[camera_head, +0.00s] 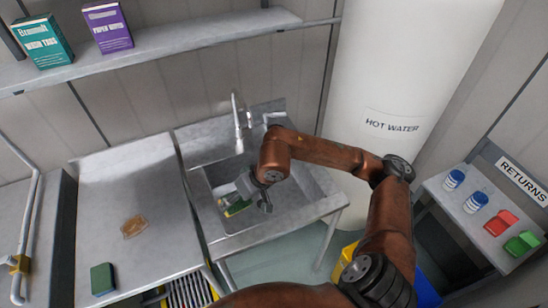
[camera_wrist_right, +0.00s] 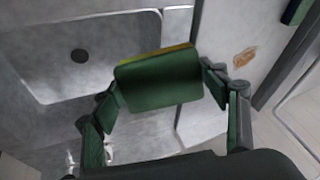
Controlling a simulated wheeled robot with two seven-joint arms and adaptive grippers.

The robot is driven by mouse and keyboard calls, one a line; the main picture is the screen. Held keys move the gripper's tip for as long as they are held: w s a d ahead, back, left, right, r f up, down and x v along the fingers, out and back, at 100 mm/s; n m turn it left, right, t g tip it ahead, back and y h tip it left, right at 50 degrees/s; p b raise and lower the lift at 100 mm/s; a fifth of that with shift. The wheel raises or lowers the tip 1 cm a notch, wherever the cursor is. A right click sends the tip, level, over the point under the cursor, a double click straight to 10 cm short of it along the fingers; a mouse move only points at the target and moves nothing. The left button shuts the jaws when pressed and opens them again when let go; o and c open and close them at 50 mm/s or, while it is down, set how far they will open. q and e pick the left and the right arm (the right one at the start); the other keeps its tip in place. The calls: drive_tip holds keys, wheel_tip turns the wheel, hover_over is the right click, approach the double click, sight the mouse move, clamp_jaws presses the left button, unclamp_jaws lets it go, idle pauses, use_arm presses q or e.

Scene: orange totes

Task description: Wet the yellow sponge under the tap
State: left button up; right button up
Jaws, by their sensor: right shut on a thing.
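The yellow sponge (camera_head: 237,208) has a dark green pad on one side. My right gripper (camera_head: 246,198) is shut on it and holds it at the sink basin (camera_head: 300,200), over its front left part. In the right wrist view the sponge (camera_wrist_right: 158,82) sits between the fingers, green face toward the camera, with a thin yellow edge on top. The grey tap (camera_head: 238,118) stands at the back of the sink, behind the sponge and apart from it. I cannot make out any water stream. My left gripper is not in view.
A dark green block (camera_head: 103,279) and a brown patch (camera_head: 133,227) are on the steel counter (camera_head: 160,190) at left. A white hot water tank (camera_head: 400,60) stands behind right. A shelf (camera_head: 190,38) holds two boxes.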

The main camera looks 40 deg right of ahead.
drive_tip(key=shift+m+h, duration=0.3)
drive_tip(key=shift+m, duration=0.6)
drive_tip(key=w+d+r+p, duration=0.1)
drive_tip(key=p, duration=0.1)
drive_tip(key=d+r+p, duration=0.1)
drive_tip(key=d+p, duration=0.1)
drive_tip(key=shift+w+r, duration=0.3)
drive_tip(key=shift+w, duration=0.05)
drive_tip(key=w+d+m+t+h+p, duration=0.1)
drive_tip(key=w+d+m+h+p, duration=0.15)
drive_tip(key=d+m+p, duration=0.75)
drive_tip(key=w+d+f+n+b, duration=0.2)
drive_tip(key=w+d, duration=0.6)
drive_tip(key=w, duration=0.4)
drive_tip(key=shift+w+d+f+n+h, duration=0.15)
drive_tip(key=shift+f+n+h, duration=0.15)
drive_tip(key=shift+n, duration=0.6)
drive_tip(key=shift+r, duration=0.1)
